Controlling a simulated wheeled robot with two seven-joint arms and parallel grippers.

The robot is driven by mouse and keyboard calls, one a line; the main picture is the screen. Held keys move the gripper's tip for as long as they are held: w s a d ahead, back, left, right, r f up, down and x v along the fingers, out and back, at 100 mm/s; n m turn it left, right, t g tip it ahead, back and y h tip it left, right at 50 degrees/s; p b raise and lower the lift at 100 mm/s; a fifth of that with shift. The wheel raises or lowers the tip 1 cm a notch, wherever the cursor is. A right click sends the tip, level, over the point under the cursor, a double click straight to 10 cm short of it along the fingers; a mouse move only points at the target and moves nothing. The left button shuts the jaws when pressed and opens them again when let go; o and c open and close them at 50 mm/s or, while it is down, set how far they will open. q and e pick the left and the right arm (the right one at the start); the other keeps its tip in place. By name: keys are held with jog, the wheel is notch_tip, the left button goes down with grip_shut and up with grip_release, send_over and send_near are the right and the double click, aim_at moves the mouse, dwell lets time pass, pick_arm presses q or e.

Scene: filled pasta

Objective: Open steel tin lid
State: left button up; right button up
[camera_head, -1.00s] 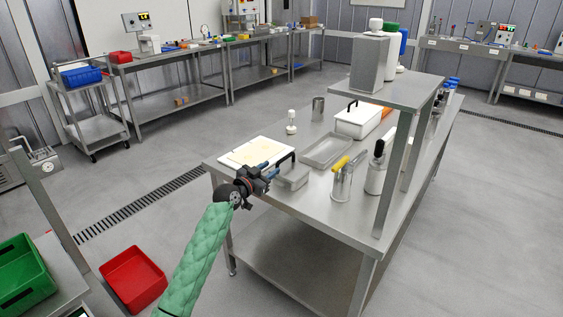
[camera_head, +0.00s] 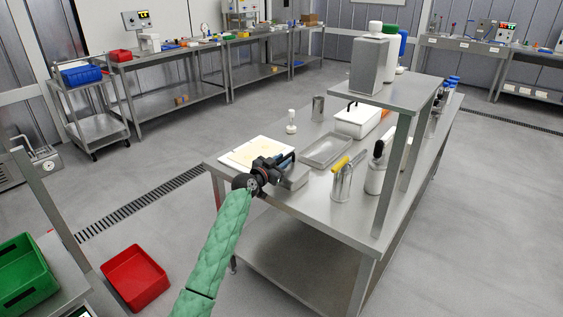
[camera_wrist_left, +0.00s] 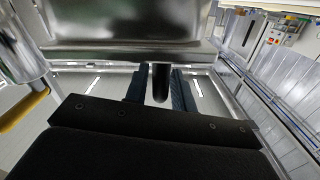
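The steel tin (camera_head: 297,183) sits on the near left part of the steel table, partly hidden behind my left gripper. Its lid looks closed, with a black handle on top. In the left wrist view the tin's metal (camera_wrist_left: 125,25) fills the upper middle, and the black handle (camera_wrist_left: 160,82) reaches down between my fingers. My left gripper (camera_head: 282,163) is at the handle; its two blue fingers also show in the wrist view (camera_wrist_left: 158,92). They stand apart on either side of the handle, with a small gap at the left finger. My right gripper is out of view.
A white board (camera_head: 234,162) lies left of the tin, and an empty steel tray (camera_head: 326,150) right of it. Shelf posts (camera_head: 389,185) rise near the table's right edge.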

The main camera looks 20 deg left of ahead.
pick_arm(q)
grip_shut()
